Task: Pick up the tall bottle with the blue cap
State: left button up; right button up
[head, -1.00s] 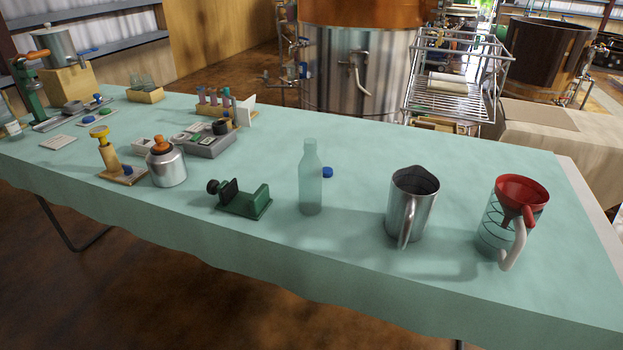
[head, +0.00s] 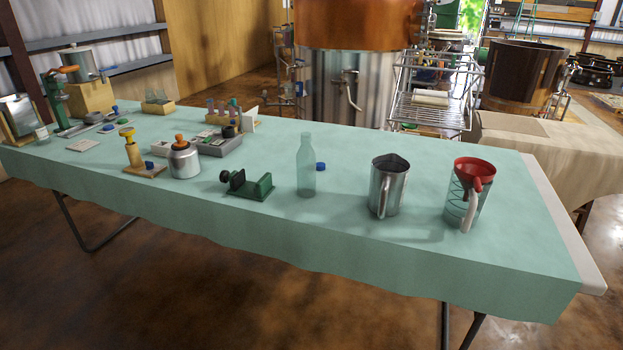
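A tall clear bottle (head: 307,170) stands upright on the table with the green cloth, right of the middle of the row. Its neck looks open, with no cap on it. Neither of my grippers is in view.
A green clamp (head: 250,187) lies left of the bottle; a metal jug (head: 388,185) and a jar with a red funnel (head: 467,190) stand right of it. A silver can (head: 183,162) and racks fill the left. The cloth (head: 340,225) in front is clear.

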aim_at(306, 157)
jog(key=i, duration=0.95)
jog(key=u, duration=0.45)
